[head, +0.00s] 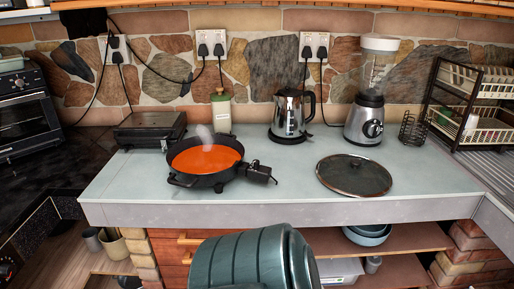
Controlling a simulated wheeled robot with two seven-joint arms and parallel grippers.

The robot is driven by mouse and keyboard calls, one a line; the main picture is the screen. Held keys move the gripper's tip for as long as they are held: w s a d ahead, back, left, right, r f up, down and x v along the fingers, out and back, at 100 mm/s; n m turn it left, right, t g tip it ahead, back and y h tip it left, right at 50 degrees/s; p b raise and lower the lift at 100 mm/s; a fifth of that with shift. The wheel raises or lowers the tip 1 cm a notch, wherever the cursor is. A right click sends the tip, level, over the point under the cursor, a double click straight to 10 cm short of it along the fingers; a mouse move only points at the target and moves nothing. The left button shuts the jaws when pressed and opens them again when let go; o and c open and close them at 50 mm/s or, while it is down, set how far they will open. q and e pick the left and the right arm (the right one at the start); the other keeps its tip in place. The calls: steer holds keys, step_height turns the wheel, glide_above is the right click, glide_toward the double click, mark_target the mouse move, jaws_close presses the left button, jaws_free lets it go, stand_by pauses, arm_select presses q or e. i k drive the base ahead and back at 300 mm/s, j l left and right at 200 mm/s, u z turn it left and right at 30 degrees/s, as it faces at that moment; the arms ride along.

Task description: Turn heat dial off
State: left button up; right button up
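A black electric pan (205,183) filled with orange liquid (206,157) stands on the pale counter, left of centre. Faint steam rises over it. A small black heat control (260,173) sticks out from the pan's right side. The dial's setting is too small to read. Neither of my grippers is in view, and nothing touches the pan or its control.
A glass lid (353,175) lies flat to the right on the counter. Behind stand a kettle (291,115), a blender (368,118), a bottle (221,110) and a closed grill (150,128). Counter (300,188) between control and lid is clear.

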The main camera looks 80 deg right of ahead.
mark_target(256, 162)
steer(key=z, duration=2.75)
